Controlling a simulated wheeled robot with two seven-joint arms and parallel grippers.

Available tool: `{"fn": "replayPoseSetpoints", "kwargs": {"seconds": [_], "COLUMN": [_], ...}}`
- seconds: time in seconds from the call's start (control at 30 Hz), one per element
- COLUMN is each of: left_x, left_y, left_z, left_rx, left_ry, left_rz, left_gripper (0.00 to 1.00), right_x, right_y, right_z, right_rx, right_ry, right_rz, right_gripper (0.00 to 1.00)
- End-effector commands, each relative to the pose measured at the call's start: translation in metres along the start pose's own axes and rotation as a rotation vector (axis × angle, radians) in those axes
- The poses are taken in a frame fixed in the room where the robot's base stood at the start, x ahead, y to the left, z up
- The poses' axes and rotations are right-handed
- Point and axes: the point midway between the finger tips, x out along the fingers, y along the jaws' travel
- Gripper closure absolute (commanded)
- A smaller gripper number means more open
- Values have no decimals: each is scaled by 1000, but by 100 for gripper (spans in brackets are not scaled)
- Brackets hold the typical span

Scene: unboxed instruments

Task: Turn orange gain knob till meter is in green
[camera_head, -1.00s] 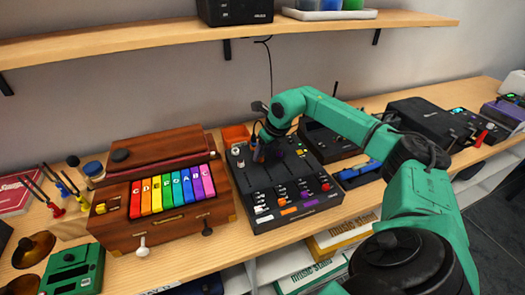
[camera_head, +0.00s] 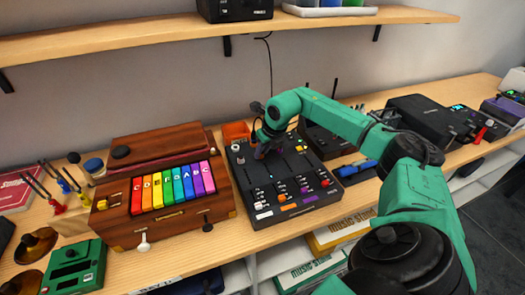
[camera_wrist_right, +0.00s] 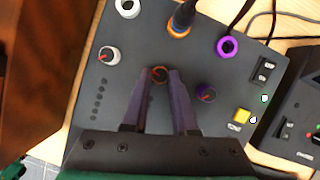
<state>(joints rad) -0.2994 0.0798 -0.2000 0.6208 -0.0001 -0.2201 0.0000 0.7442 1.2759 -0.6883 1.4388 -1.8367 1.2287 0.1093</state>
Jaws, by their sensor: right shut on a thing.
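In the head view the right gripper (camera_head: 262,152) reaches down onto the back of the mixer (camera_head: 266,182) and hides the knob. A column of small dark dots (camera_wrist_right: 98,98) lies left of the knob; I see no green light there. My left gripper is not in view.
A wooden instrument with coloured keys (camera_head: 172,187) stands close left of the mixer.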

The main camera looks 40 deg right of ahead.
Motion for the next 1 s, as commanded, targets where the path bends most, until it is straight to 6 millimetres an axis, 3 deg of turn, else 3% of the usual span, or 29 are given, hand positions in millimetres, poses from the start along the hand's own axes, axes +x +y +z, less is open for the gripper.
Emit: {"fn": "replayPoseSetpoints", "kwargs": {"seconds": [0.7,1.0], "left_x": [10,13], "left_y": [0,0], "left_z": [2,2], "left_rx": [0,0], "left_ry": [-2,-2], "left_rz": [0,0], "left_gripper": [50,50], "right_x": [0,0], "right_y": [6,6], "right_z": [3,4], "right_rx": [499,632], "right_ry": [-6,-6], "right_rz": [-204,-259], "right_gripper": [100,100]}}
